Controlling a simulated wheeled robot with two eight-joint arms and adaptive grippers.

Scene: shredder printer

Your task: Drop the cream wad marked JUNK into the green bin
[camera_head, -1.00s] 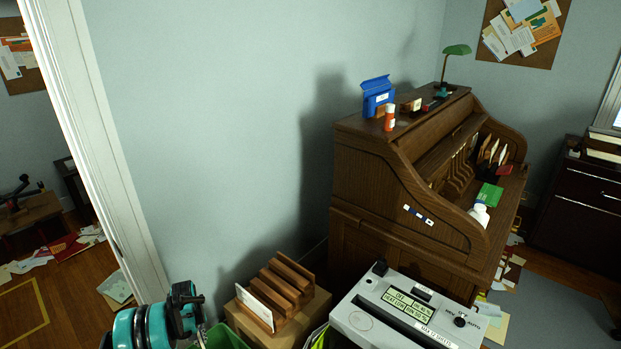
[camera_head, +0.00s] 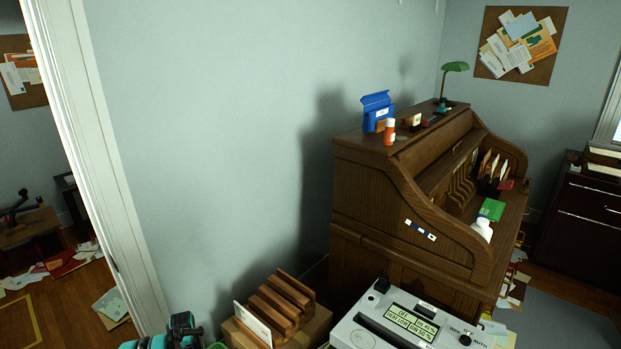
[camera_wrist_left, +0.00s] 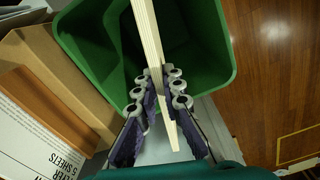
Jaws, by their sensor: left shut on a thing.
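In the left wrist view my left gripper (camera_wrist_left: 163,88) is shut on a long, thin cream thing (camera_wrist_left: 148,35), seen edge-on. No JUNK mark shows on the side I see. The green bin (camera_wrist_left: 88,45) lies beyond the fingers, with its opening behind the upper part of the cream thing. The gap in height between them is hard to judge. In the head view only a sliver of the bin (camera_head: 217,346) shows at the bottom edge, beside part of my teal left arm. My right gripper is not in view.
A wooden sorter (camera_head: 278,306) stands on a cardboard box right of my left arm. A light grey machine (camera_head: 400,325) with a display is farther right. Behind it stands a brown roll-top desk (camera_head: 375,205). Wooden floor (camera_wrist_left: 275,80) lies right of the bin.

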